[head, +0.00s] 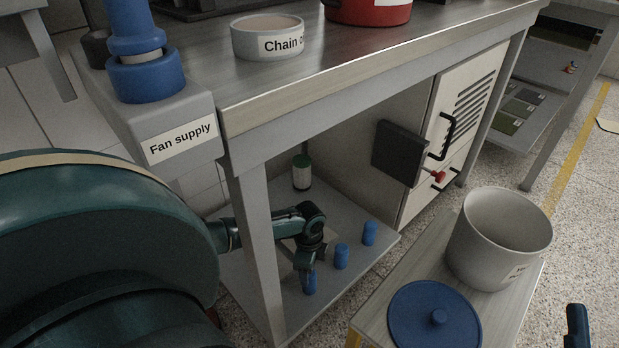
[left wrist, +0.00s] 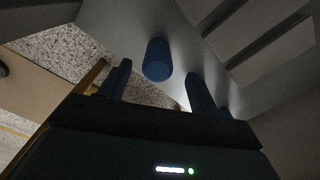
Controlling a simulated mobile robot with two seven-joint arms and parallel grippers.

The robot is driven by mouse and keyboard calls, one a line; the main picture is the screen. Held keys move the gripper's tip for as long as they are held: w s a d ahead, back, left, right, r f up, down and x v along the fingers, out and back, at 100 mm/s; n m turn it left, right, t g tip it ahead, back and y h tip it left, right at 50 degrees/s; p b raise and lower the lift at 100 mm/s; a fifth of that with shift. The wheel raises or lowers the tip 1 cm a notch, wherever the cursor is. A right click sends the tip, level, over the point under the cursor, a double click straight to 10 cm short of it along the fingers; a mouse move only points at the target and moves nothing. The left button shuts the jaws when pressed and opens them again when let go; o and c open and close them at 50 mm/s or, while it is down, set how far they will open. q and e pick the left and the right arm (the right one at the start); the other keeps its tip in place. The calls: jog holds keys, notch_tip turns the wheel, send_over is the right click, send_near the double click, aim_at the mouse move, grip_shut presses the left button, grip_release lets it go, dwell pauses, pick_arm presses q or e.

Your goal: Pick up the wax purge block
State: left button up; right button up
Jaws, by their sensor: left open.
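Several short blue cylinders stand on the lower shelf under the workbench in the head view. I take them to be the wax purge blocks; no label on them is readable. One block (head: 341,256) is right of my left gripper (head: 308,284), and another block (head: 369,233) is farther right. My left gripper points down over the shelf. In the left wrist view, its two dark blue fingers are apart, with a blue block (left wrist: 157,60) showing in the gap between them; contact cannot be told. My right gripper (head: 577,328) shows only as a blue piece at the lower right edge.
A green-capped jar (head: 302,172) stands farther back on the shelf (head: 348,268). The bench leg (head: 258,250) is close to my left arm. A grey bucket (head: 500,240) and a round blue lid (head: 434,316) are on a low stand at right. A cabinet (head: 420,170) closes the shelf's right side.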

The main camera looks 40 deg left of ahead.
pick_arm(q)
jog(key=f, duration=0.1)
jog(key=f+b, duration=0.2)
jog(key=f, duration=0.1)
jog(key=shift+d, duration=0.25)
jog(key=shift+f, duration=0.2)
jog(key=c, duration=1.1)
pick_arm(e)
jog(key=shift+s+d+r+n+y, duration=0.1)
jog(key=shift+r+n+y, duration=0.85)
jog(key=shift+n+y, duration=0.1)
jog(key=shift+s+d+r+n+y, duration=0.1)
jog(key=shift+r+n+y, duration=0.8)
jog(key=shift+n+y, duration=0.15)
pick_arm(q)
jog(key=shift+r, duration=0.2)
